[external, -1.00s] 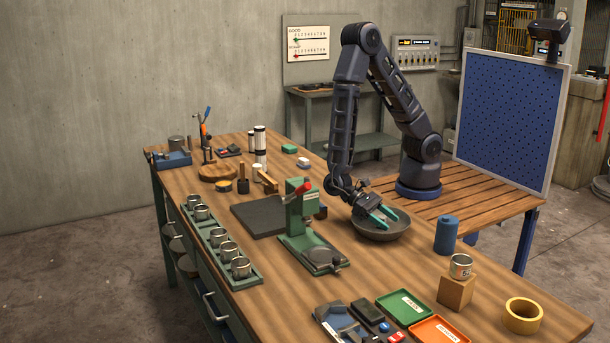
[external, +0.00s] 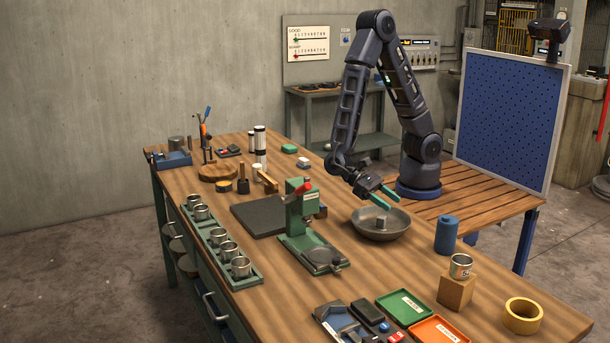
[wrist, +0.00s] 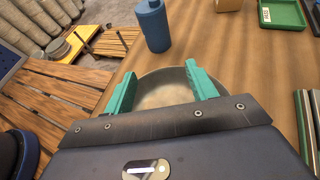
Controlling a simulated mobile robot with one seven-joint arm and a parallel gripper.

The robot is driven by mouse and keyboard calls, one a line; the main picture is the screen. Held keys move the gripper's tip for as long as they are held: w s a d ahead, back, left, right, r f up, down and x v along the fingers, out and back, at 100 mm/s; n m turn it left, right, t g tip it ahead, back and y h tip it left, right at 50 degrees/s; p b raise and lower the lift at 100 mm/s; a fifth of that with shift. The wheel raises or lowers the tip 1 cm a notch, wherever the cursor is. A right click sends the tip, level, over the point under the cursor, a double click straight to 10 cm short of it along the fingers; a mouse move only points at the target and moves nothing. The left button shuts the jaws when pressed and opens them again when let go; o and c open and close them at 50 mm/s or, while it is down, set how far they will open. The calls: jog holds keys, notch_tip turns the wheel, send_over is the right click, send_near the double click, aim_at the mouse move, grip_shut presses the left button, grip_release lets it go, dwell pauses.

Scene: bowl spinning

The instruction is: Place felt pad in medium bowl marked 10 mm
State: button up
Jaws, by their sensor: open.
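A wide grey bowl (external: 366,235) stands on the workbench right of the green press. A small grey piece (external: 381,223) sits inside it near the middle; it may be the felt pad, but it is too small to be sure. My gripper (external: 387,202), with teal fingers, is above the bowl, open and empty. In the wrist view the fingers of my gripper (wrist: 162,88) are spread wide over the bowl (wrist: 160,75), whose pale inside shows between them. No 10 mm mark on the bowl can be read.
A green press (external: 300,225) stands close left of the bowl. A blue cylinder (external: 446,235) stands to its right, and a tin on a wooden block (external: 455,291) is nearer the front. Green (external: 402,307) and orange trays lie at the front.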

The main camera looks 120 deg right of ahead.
jog(key=w+d+r+m+t+h, duration=0.2)
jog(key=w+d+r+m+t, duration=0.15)
jog(key=w+m+t, duration=0.35)
jog(key=w+d+r+m+t+h, duration=0.25)
jog(key=w+r+m+t, duration=0.2)
jog(key=m, duration=0.45)
jog(key=s+d+r+m+t+h, duration=0.1)
jog(key=d+r+m+t+h, duration=0.1)
jog(key=d+r+m+h, duration=0.55)
jog(key=s+d+r+m+t, duration=0.15)
jog(key=d+r+m, duration=0.35)
jog(key=d+m, duration=0.6)
jog(key=s+d+r+m+g, duration=0.1)
jog(key=s+m+g, duration=0.4)
jog(key=s+m, duration=1.9)
jog(key=shift+s+d+r, duration=0.4)
jog(key=shift+s+d, duration=0.05)
jog(key=shift+d, duration=0.05)
